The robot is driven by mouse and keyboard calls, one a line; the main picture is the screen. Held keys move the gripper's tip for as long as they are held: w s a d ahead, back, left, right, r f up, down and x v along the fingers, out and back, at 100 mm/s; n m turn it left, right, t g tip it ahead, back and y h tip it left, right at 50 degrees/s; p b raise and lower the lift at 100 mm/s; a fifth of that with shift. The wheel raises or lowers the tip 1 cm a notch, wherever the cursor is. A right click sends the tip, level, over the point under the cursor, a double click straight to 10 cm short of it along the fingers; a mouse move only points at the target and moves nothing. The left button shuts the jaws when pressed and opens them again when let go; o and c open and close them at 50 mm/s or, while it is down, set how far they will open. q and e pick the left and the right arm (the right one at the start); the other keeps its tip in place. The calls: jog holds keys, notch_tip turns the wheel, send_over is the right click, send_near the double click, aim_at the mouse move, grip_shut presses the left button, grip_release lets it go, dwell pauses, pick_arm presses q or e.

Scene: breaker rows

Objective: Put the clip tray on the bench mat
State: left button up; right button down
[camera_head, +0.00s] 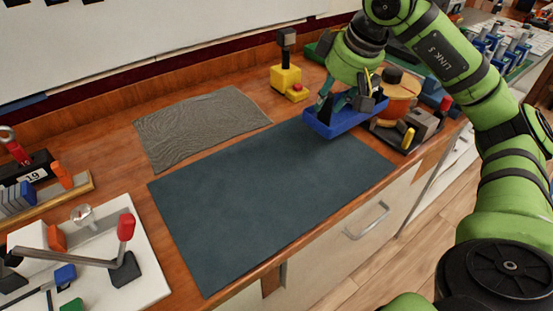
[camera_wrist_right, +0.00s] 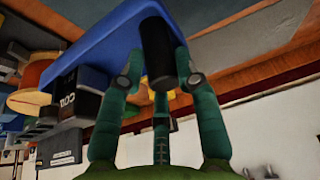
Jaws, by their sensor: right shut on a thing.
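The blue clip tray (camera_head: 345,119) is over the far right part of the dark blue-green bench mat (camera_head: 255,200); I cannot tell whether it touches the mat. My right gripper (camera_head: 335,98) reaches down to the tray from above and is shut on it. In the right wrist view the gripper (camera_wrist_right: 160,82) has its fingers around a black cylindrical part beside the blue tray (camera_wrist_right: 110,38). The tray's contents are mostly hidden by the fingers. My left gripper is in neither view.
A grey cloth (camera_head: 200,125) lies behind the mat. A yellow device (camera_head: 286,80) with a black top stands behind it. An orange spool (camera_head: 399,92) and a dark tray of parts (camera_head: 402,136) crowd the right. A white lever board (camera_head: 100,250) stands at left. Most of the mat is clear.

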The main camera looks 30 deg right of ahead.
jog(key=shift+s+a+f+p, duration=0.3)
jog(key=shift+a+f+p, duration=0.05)
jog(key=shift+a+f, duration=1.35)
jog(key=shift+s+a+f+p, duration=0.25)
jog(key=shift+a+f+p, duration=0.15)
jog(key=shift+a+f, duration=1.3)
jog(key=shift+s+a+f+p, duration=0.3)
jog(key=shift+a+f+p, duration=0.05)
jog(key=shift+a+f, duration=1.3)
jog(key=c, duration=0.9)
grip_release()
jog(key=shift+a, duration=0.1)
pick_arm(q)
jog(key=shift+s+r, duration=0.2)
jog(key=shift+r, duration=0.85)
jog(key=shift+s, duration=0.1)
pick_arm(e)
jog(key=v, duration=1.2)
